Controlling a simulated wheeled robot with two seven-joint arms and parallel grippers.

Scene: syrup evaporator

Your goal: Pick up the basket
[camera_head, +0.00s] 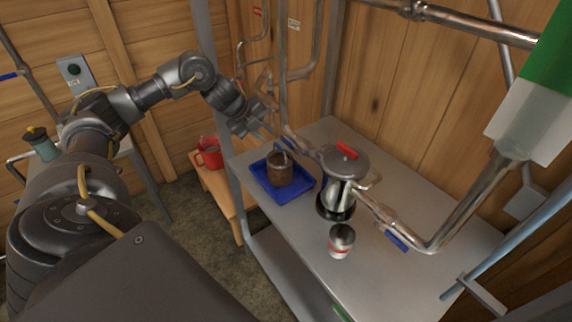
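The basket (281,172), a small brown round container with a thin grey handle standing up from it, sits in a blue tray (306,196). The tray lies on the left part of a metal table. My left gripper (276,136) is above and behind the basket, slightly to its left in the picture. Its fingers look spread apart, with nothing seen between them, and appear clear of the handle. The gripper is small and dark here, so fine detail is hard to see. My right gripper is not in view.
A can (341,241) stands in front. Pipes run behind and right. A red mug (210,155) sits on a low wooden stand at left.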

